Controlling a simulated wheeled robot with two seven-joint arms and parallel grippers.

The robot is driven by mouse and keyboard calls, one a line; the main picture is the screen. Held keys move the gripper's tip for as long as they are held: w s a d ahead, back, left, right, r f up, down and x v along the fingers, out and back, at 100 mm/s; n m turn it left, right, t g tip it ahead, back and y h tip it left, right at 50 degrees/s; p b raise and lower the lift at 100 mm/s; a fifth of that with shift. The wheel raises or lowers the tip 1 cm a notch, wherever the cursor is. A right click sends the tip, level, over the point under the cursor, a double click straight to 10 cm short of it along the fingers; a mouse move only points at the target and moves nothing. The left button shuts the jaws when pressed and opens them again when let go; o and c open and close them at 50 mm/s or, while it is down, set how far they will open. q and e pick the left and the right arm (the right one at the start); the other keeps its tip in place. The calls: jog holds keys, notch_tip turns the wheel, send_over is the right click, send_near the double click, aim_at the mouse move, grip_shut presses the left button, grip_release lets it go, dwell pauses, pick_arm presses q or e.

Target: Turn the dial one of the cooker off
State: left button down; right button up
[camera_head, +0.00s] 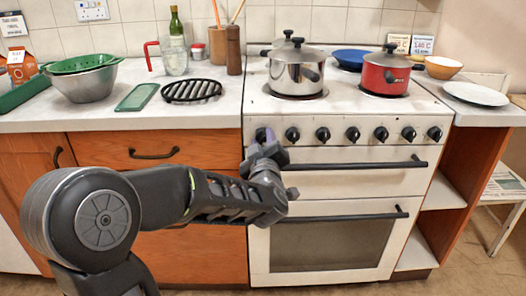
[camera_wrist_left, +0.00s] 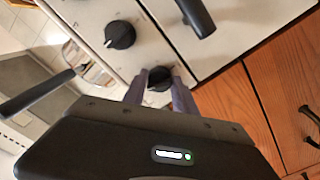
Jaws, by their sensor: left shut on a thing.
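The white cooker (camera_head: 345,155) has a row of several black dials along its front panel. My left gripper (camera_head: 266,138) is at the leftmost dial (camera_head: 261,134), which it partly hides in the head view. In the left wrist view the two fingers of my left gripper (camera_wrist_left: 160,88) are closed on either side of that black dial (camera_wrist_left: 159,78). The neighbouring dial (camera_wrist_left: 120,35) stands free of the fingers; it also shows in the head view (camera_head: 292,134). My right gripper is not in view.
A steel pot (camera_head: 297,74) and a red pot (camera_head: 386,75) stand on the hob. The upper oven door handle (camera_head: 355,165) sticks out just below the dials. The counter left of the cooker holds a black trivet (camera_head: 191,90) and a steel bowl (camera_head: 84,84).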

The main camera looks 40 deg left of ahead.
pick_arm(q)
jog(key=n+b, duration=0.2)
jog(key=n, duration=0.1)
jog(key=shift+f+b, duration=0.15)
jog(key=shift+b, duration=0.25)
jog(key=shift+n+b, duration=0.45)
jog(key=shift+n, duration=0.35)
jog(key=c, duration=1)
grip_release()
jog(key=shift+r, duration=0.2)
